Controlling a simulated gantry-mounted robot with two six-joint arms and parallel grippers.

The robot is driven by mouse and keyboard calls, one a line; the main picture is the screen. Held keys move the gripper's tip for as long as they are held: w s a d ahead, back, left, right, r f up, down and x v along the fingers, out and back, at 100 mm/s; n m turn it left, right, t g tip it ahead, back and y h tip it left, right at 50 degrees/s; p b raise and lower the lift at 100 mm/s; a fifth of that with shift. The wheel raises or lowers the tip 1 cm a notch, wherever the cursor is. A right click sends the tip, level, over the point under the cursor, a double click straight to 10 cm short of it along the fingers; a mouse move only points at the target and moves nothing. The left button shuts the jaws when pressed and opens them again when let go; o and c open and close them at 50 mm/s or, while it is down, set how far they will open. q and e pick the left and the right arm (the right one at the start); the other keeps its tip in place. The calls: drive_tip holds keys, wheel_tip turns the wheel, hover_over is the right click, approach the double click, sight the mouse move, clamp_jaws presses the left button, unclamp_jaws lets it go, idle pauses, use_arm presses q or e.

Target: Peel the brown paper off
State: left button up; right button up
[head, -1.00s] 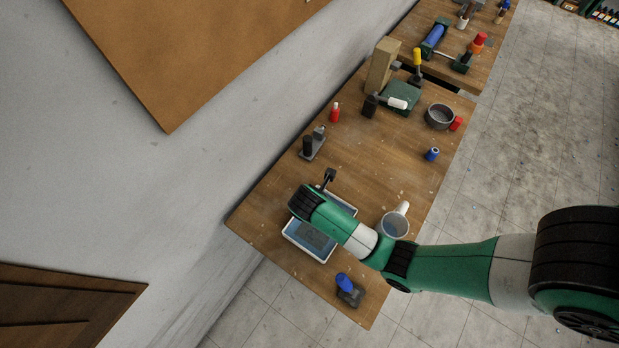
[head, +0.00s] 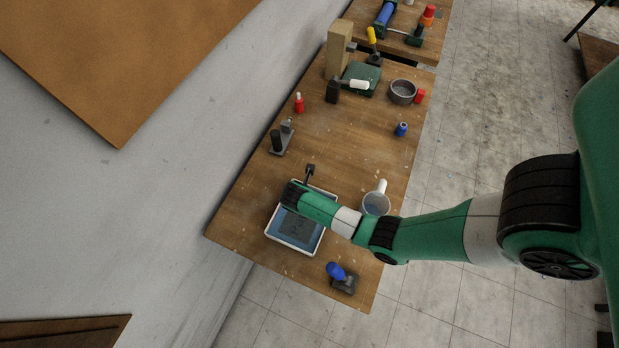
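In the head view my green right arm comes in from the right, and its wrist covers the far left part of a white-rimmed tray (head: 291,250). The tray lies flat near the table's near end. Its inside looks blue, with a greyish patch (head: 297,226) in the middle that may be the mosaic sheet. I cannot make out brown paper on it. My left arm and gripper are not in view.
A mug (head: 375,203) stands close beside my forearm.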

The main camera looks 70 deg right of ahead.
clamp_jaws()
wheel_tip(320, 180, up, 9)
drive_tip(key=p, duration=1)
idle(1.6)
